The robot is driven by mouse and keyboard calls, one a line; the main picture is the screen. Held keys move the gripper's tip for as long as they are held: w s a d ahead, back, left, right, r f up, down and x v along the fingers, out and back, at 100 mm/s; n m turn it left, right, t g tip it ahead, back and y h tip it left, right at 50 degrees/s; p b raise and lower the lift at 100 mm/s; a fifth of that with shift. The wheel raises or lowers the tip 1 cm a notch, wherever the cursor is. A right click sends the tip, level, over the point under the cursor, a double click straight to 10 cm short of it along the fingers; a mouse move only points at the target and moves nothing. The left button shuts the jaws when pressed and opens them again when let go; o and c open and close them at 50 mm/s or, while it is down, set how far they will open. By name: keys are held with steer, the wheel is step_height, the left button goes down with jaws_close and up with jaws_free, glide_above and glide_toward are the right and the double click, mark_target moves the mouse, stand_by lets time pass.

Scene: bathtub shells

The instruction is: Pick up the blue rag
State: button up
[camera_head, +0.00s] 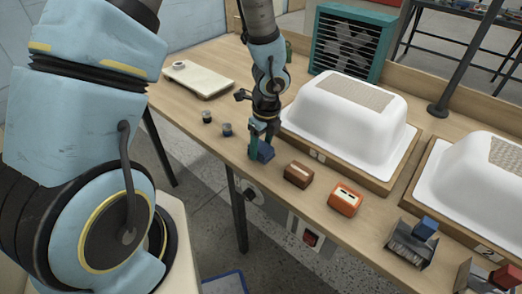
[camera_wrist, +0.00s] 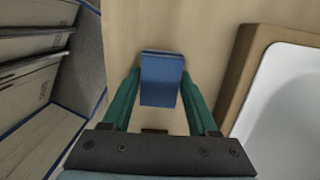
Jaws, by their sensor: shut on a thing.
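The blue rag (camera_head: 265,152) looks like a small folded block near the front edge of the wooden workbench. My gripper (camera_head: 261,146) is over it, pointing down, with its green fingers at the rag. In the wrist view the blue rag (camera_wrist: 162,79) lies between the two green fingertips of my gripper (camera_wrist: 161,82). The fingers are shut on its two sides. I cannot tell whether the rag is touching the bench or just above it.
A white bathtub shell (camera_head: 345,112) on a wooden base is right of my gripper. A brown block (camera_head: 298,174) and an orange box (camera_head: 345,199) stand to the right along the front edge. Two small dark pots (camera_head: 227,129) are to the left, near a white board (camera_head: 198,80).

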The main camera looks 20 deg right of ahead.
mark_target(261, 146)
steer(key=c, duration=0.6)
step_height(261, 146, up, 10)
steer(key=shift+p, duration=0.45)
